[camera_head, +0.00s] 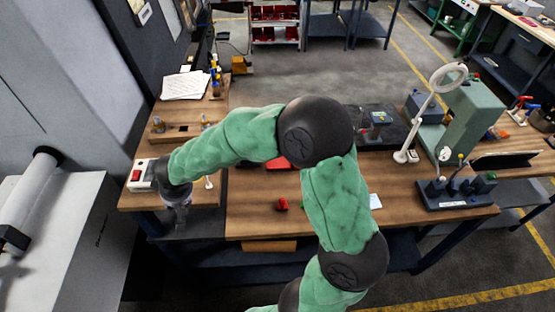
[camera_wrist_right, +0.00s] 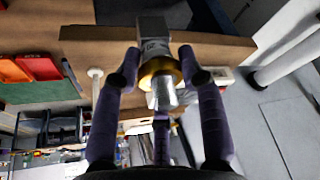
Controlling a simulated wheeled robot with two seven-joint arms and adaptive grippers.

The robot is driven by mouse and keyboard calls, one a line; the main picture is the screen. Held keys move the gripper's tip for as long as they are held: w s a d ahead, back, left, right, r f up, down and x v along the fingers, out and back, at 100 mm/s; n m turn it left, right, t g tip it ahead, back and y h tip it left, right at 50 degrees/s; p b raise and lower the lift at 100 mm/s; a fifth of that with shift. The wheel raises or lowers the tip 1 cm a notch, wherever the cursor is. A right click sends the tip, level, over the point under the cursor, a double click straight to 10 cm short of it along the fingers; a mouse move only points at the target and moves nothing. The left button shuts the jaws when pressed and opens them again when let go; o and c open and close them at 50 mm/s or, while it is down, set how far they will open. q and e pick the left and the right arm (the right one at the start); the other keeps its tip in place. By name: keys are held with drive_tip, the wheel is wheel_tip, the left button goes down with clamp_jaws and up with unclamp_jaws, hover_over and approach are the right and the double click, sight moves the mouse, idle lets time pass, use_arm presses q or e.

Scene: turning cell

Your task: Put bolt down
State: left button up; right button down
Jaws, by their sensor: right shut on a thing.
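The bolt (camera_wrist_right: 163,92) shows in the right wrist view as a silver metal piece with a gold band around it. My right gripper (camera_wrist_right: 160,66) is shut on it, with dark fingers on both sides of the gold band and a third finger below. A grey metal block-like part (camera_wrist_right: 153,28) lies in line beyond the band; I cannot tell whether it belongs to the bolt. In the head view my right gripper (camera_head: 177,196) is at the front left of the wooden bench, and the bolt cannot be made out there. My left gripper is not in view.
A white box with a red switch (camera_head: 137,174) is just left of my right gripper. A wooden block with holes (camera_head: 175,132) and papers (camera_head: 185,86) lie behind it. A small red part (camera_head: 282,204) lies on the bench (camera_head: 250,222). A magnifier lamp (camera_head: 447,77) stands at right.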

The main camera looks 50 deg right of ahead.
drive_tip(key=s+a+f, duration=0.2)
drive_tip(key=a+f, duration=0.1)
drive_tip(key=f, duration=0.7)
drive_tip(key=shift+s+n, duration=0.35)
drive_tip(key=shift+n, duration=0.05)
drive_tip(key=shift+a, duration=0.1)
